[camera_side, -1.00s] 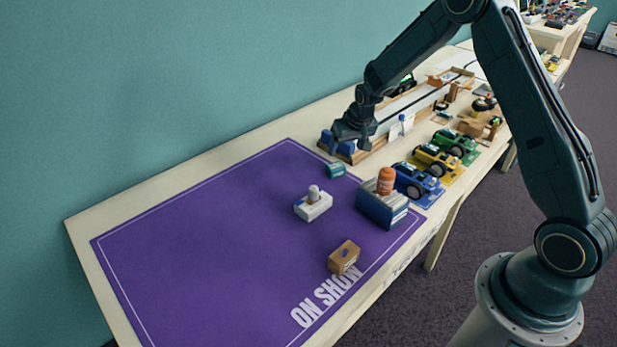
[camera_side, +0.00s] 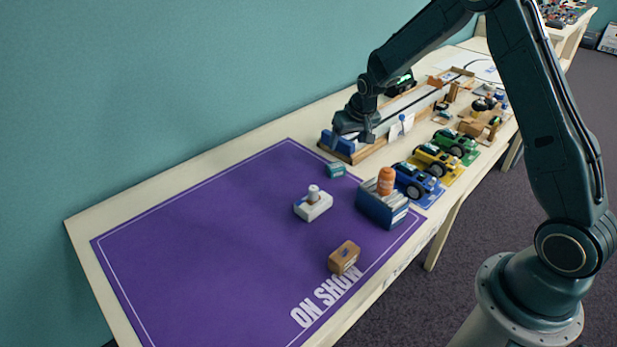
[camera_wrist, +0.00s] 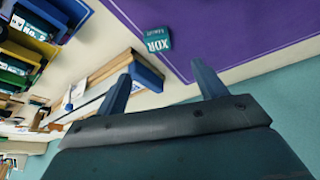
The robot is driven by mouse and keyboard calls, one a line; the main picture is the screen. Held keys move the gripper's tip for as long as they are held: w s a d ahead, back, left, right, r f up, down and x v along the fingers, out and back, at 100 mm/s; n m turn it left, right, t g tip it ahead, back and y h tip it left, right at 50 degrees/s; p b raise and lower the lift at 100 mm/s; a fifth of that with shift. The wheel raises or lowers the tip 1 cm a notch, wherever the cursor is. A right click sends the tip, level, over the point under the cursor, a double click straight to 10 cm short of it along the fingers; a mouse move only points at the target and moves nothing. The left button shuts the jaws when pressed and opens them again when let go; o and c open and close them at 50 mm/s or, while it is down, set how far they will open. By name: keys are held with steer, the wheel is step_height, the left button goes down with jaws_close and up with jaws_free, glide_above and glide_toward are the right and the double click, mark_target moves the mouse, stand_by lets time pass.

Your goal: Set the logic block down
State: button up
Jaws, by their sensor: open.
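The logic block is a small teal cube (camera_side: 336,170) at the right edge of the purple mat (camera_side: 220,230). In the wrist view its top reads "XOR" (camera_wrist: 157,39). I cannot tell how much of its base is on the mat. My gripper (camera_side: 338,140) is up and back from the block, by the near end of the wooden track. In the wrist view my gripper (camera_wrist: 161,73) has its two fingers wide apart with nothing between them. The block shows beyond the fingertips, apart from them.
The wooden track with a blue end (camera_wrist: 147,77) lies close to the gripper. A blue-and-white box (camera_side: 382,205) with an orange cylinder, a white block (camera_side: 313,205) and a brown box (camera_side: 344,257) stand nearby. Toy cars (camera_side: 415,182) line the right. The mat's left is clear.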

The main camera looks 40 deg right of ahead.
steer(key=s+a+r+n, duration=0.1)
steer(key=s+a+r, duration=0.2)
steer(key=s+r, duration=0.25)
steer(key=s+a+r+t, duration=0.1)
steer(key=s+a+r, duration=0.25)
steer(key=r, duration=0.35)
steer(key=s+a+r+n, duration=0.1)
steer(key=s+a+r, duration=0.1)
steer(key=s+r, duration=0.35)
steer(key=s+a+r+n, duration=0.1)
steer(key=s+a+r, duration=0.1)
steer(key=s, duration=0.7)
steer(key=s+a+r+n+y, duration=0.1)
steer(key=s+a+r, duration=0.1)
steer(key=s, duration=0.8)
steer(key=shift+s+a+r+y, duration=0.2)
steer(key=shift+s+a+y, duration=0.1)
steer(key=shift+a, duration=0.35)
steer(key=shift+w, duration=0.1)
